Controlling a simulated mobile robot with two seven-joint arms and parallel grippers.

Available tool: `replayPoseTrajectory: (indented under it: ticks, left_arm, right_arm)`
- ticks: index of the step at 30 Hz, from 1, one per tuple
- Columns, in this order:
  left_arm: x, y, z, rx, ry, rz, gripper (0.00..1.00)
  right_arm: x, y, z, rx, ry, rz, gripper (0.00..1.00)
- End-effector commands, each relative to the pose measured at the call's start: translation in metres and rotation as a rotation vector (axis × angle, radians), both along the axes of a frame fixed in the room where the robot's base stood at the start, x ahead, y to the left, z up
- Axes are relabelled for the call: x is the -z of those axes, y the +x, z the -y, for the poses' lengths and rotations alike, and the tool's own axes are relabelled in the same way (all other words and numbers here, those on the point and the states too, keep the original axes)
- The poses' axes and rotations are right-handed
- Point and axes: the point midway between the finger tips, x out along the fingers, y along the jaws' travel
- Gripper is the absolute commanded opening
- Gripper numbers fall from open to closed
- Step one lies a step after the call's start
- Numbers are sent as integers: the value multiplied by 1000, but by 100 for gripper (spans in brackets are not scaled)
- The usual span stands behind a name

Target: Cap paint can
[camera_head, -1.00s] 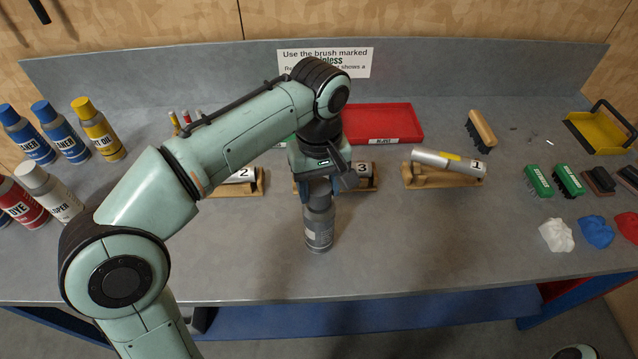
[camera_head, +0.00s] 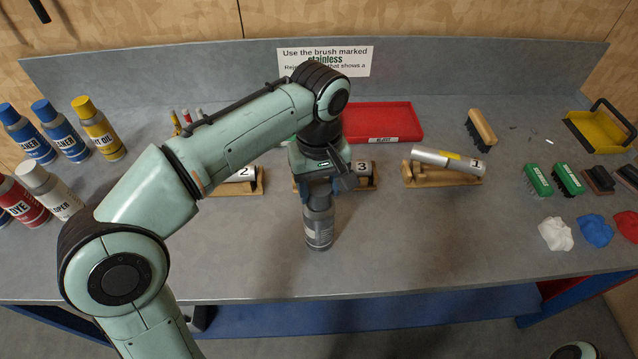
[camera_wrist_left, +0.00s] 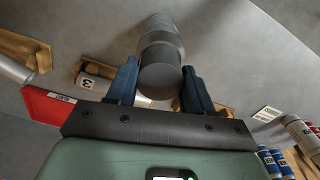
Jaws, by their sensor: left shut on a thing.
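A grey paint can (camera_head: 319,232) stands upright on the bench in front of the middle wooden rest. It also shows in the left wrist view (camera_wrist_left: 161,35). Its grey cap (camera_wrist_left: 161,82) sits at its top, in line with the can. My left gripper (camera_head: 319,190) is above the can, pointing down, with its two blue fingers shut on the cap from both sides. The fingers show in the left wrist view (camera_wrist_left: 160,88). Whether the cap is fully seated cannot be told.
Wooden rests hold metal tubes marked 2 (camera_head: 240,175), 3 (camera_head: 364,170) and 1 (camera_head: 448,162) behind. A red tray (camera_head: 385,122) lies farther back. Several spray cans (camera_head: 100,130) stand left. Brushes (camera_head: 538,180) and cloths (camera_head: 556,234) lie right. The front bench is clear.

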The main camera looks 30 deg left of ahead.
Motion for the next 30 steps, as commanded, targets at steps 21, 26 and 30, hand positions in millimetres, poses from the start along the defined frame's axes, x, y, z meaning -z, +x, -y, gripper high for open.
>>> replayPoseTrajectory:
  ticks: [21,26,30]
  left_arm:
    - [0,0,0,0,1,-1,100]
    - [-1,0,0,0,1,-1,100]
    - [-8,0,0,0,0,0,100]
  right_arm:
    - [0,0,0,0,0,0,69]
    - [-1,0,0,0,0,0,69]
    - [-8,4,0,0,0,4,69]
